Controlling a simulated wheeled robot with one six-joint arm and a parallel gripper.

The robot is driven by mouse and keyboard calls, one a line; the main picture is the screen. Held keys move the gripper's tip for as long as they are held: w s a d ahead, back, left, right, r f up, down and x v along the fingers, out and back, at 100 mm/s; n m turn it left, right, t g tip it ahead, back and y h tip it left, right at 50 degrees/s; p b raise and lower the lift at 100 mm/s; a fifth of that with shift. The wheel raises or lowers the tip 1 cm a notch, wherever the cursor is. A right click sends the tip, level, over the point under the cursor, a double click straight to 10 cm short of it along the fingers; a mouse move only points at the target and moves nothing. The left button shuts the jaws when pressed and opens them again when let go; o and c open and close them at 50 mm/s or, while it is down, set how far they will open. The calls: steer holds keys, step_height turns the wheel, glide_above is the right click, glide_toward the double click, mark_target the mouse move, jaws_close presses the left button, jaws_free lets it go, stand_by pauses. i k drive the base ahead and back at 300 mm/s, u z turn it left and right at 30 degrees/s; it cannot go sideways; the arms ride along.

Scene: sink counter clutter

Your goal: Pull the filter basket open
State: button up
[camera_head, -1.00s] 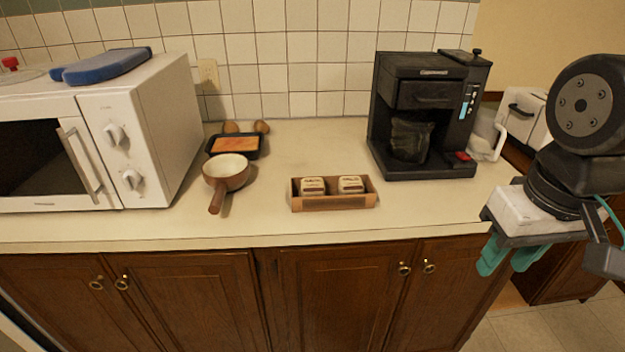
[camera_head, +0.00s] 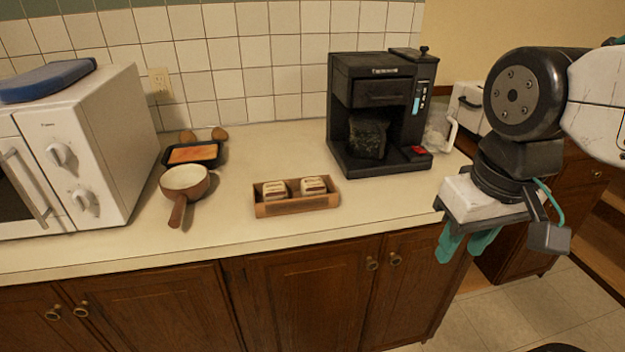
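The black coffee maker (camera_head: 345,75) stands upright on the counter against the tiled wall. Its filter basket (camera_head: 379,92) is the front drawer-like part above the carafe bay and looks closed, flush with the body. A dark carafe (camera_head: 367,137) sits below it. My gripper (camera_head: 465,246) hangs at the right, in front of the counter's edge, with its teal fingers pointing down. It is to the right of and nearer than the coffee maker, apart from it. The fingers show a narrow gap at the top and nothing is seen between them.
A brown-handled pan (camera_head: 186,182), a dark baking dish (camera_head: 192,154) and a white microwave (camera_head: 90,150) are farther left. A white pitcher (camera_head: 440,135) is close behind the coffee maker's right side. Counter before the machine is clear.

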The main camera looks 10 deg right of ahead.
mark_target(389, 91)
steer(key=k, duration=0.6)
steer(key=z, duration=0.7)
steer(key=i, duration=1.05)
steer(key=u, duration=0.7)
